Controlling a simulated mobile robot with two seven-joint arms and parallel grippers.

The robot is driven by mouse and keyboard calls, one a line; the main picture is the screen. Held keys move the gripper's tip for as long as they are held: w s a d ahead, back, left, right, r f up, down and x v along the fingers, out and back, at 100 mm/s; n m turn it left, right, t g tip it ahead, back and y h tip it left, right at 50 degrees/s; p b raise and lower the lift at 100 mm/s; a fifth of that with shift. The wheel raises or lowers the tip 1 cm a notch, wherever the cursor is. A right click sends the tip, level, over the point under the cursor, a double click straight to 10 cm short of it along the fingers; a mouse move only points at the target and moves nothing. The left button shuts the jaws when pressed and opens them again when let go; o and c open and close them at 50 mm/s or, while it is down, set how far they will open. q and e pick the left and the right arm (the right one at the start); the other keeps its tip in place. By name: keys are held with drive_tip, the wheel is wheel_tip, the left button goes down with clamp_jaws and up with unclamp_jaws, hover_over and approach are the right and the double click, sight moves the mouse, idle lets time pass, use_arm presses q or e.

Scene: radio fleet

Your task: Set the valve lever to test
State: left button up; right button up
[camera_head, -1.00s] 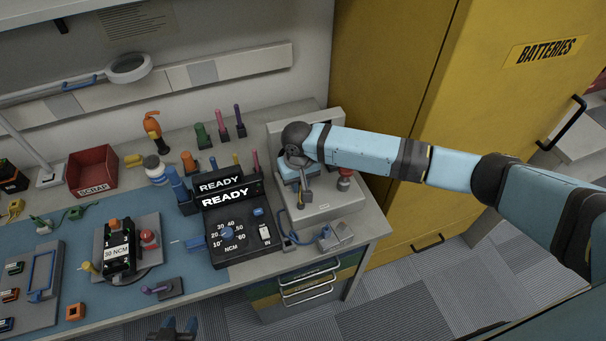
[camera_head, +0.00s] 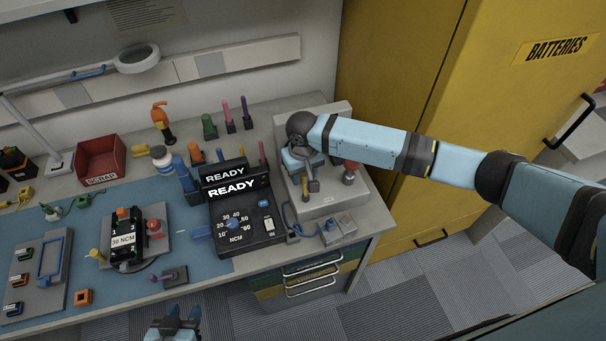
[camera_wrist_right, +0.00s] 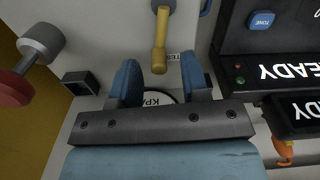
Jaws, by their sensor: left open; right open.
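The valve lever (camera_head: 311,178) is on the grey test stand (camera_head: 337,203) at the right end of the bench. In the right wrist view the lever (camera_wrist_right: 160,48) has a yellow handle pointing toward my gripper. A partly covered label beside its tip shows "TE". My right gripper (camera_wrist_right: 161,82) is open, with blue fingers either side of the line of the handle; the handle tip lies just ahead of the gap. Contact cannot be told. In the head view my right gripper (camera_head: 302,160) hangs over the stand, partly hidden by its wrist. My left gripper (camera_head: 181,316) is open and empty at the bottom edge.
A red knob (camera_head: 350,172) stands right of the lever. The black READY console (camera_head: 247,222) is close on the left. A gauge marked KPA (camera_wrist_right: 158,97) lies behind the right fingers. A yellow batteries cabinet (camera_head: 400,80) borders the bench on the right.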

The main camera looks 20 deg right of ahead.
sight(303, 176)
wheel_tip(303, 176, up, 13)
drive_tip(key=shift+b, duration=0.4)
drive_tip(key=shift+f, duration=0.15)
